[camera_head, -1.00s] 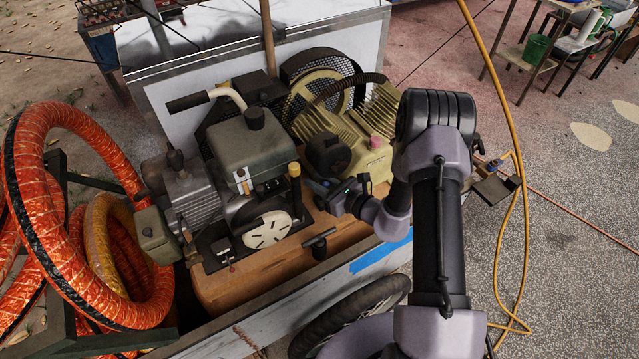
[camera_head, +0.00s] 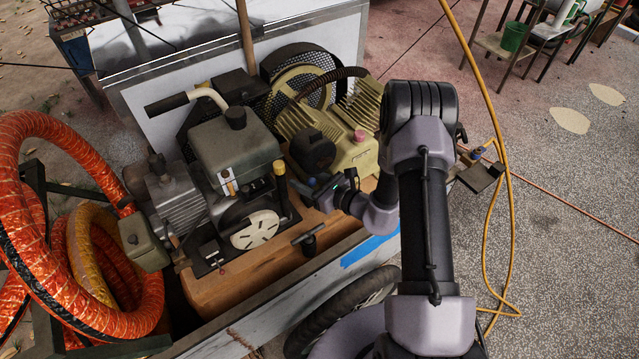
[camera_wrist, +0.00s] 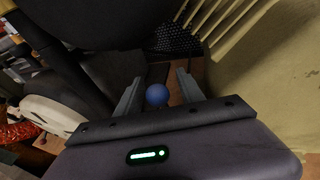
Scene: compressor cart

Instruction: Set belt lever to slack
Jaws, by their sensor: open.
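A blue ball knob (camera_wrist: 157,95) shows in the wrist view between the two fingers of my gripper (camera_wrist: 158,88). I take it to be the belt lever's knob; its shaft is hidden. The fingers are apart on either side of it, and no contact is clear. In the head view my gripper (camera_head: 322,187) is low in the gap between the grey engine (camera_head: 235,150) and the pale yellow compressor (camera_head: 350,150), above the tan deck. A small bluish spot shows there, but the lever itself is too small and covered to make out. Its slack or tight position cannot be told.
A yellow-topped post (camera_head: 280,169) and a black T-handle (camera_head: 309,241) stand close left of and below my gripper. The engine's cream slotted disc (camera_head: 255,230) is nearby. Orange hose coils (camera_head: 75,300) lie at left. Open paving (camera_head: 570,270) is at right.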

